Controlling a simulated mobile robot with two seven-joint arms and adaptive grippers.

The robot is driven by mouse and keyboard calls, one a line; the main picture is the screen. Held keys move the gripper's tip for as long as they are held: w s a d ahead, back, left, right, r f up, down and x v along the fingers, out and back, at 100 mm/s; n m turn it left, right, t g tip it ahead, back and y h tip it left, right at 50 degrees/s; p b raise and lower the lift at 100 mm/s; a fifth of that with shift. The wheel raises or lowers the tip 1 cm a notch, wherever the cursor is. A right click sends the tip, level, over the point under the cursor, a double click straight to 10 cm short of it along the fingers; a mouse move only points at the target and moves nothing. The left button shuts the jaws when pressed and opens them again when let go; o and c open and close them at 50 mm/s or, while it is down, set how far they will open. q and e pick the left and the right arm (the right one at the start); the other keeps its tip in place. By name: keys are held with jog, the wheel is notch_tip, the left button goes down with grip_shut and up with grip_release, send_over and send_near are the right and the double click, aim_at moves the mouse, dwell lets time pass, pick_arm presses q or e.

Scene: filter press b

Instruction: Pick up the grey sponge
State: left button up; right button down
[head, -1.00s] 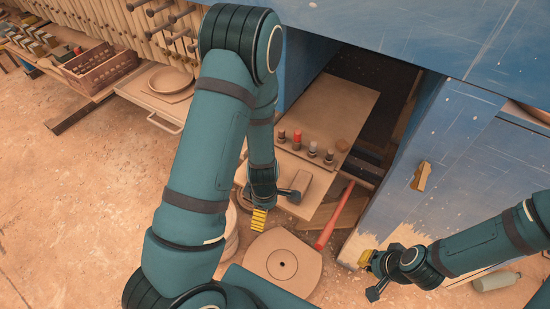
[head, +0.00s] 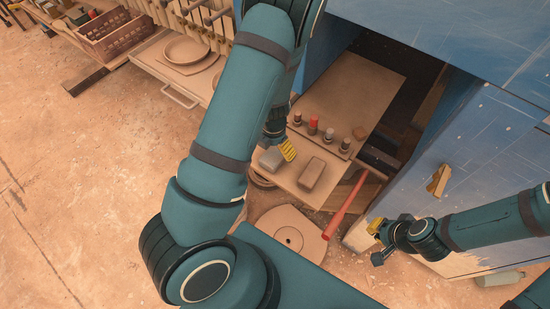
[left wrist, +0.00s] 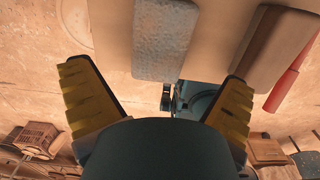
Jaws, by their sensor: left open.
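The grey sponge (head: 270,159) lies on the front of the tan board, left of a brown block (head: 312,174). In the left wrist view the sponge (left wrist: 163,42) is a pale speckled block beyond the fingertips, between their lines. My left gripper (head: 282,146) is over the board by the sponge, partly hidden by its own arm in the head view. Its yellow-padded fingers are wide apart and empty in the left wrist view (left wrist: 158,75). My right gripper (head: 376,242) hangs at the right by the blue cabinet, its fingers apart with nothing seen between them.
Several small knobbed bottles (head: 329,135) stand on the board behind the sponge. A red bar (head: 344,206) slants along its right side. The blue cabinet wall (head: 425,180) closes off the right. A round-holed plate (head: 289,238) lies below. Open floor (head: 90,200) is at the left.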

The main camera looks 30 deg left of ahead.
aim_at(275, 154)
pick_arm(q)
jog(key=shift+w+f+b, duration=0.2)
jog(key=shift+f+b, duration=0.25)
jog(key=shift+f, duration=1.25)
jog(key=shift+w+f+b, duration=0.15)
jog(key=shift+f+b, duration=0.25)
jog(key=shift+f, duration=1.3)
jog(key=c, duration=1)
